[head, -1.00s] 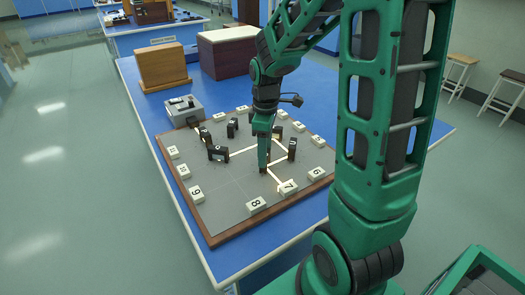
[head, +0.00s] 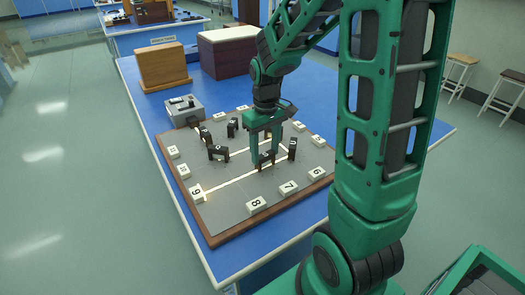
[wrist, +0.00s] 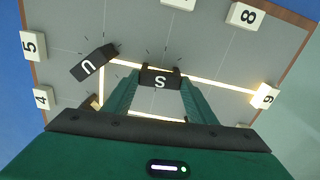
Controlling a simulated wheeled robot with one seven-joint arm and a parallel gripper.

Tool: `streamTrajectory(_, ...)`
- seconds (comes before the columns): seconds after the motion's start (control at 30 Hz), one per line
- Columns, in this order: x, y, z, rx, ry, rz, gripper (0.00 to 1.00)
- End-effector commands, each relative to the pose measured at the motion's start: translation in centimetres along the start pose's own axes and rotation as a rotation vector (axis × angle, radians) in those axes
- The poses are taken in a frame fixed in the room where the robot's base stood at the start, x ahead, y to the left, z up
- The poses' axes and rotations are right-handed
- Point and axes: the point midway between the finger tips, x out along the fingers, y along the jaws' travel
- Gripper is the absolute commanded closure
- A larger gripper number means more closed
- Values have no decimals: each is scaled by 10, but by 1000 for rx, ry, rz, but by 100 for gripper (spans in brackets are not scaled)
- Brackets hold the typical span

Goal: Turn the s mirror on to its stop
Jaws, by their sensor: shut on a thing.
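The s mirror (head: 266,158) is a small dark block lettered S on the grey board (head: 228,190). In the wrist view the s mirror (wrist: 160,79) sits between the two green fingers. My gripper (head: 262,150) is shut on it from above; it also shows in the wrist view (wrist: 158,84). A bright beam runs from the u mirror (wrist: 93,64) to the s mirror, then on to the block numbered 9 (head: 197,191), which is lit at its edge. The fingers partly hide the mirror's sides.
The u mirror (head: 292,148) stands close to the right of my gripper. Several other dark mirrors (head: 217,152) stand to the left. Numbered white blocks, such as 8 (head: 257,205) and 7 (head: 288,188), line the board's edges. A grey lamp box (head: 183,108) stands at the back-left corner.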

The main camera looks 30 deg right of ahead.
Motion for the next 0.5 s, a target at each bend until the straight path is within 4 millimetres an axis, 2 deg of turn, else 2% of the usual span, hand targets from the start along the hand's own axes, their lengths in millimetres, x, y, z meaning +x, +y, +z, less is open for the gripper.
streamTrajectory(0.5, -1, 0, -2, 483, 5, 1, 71)
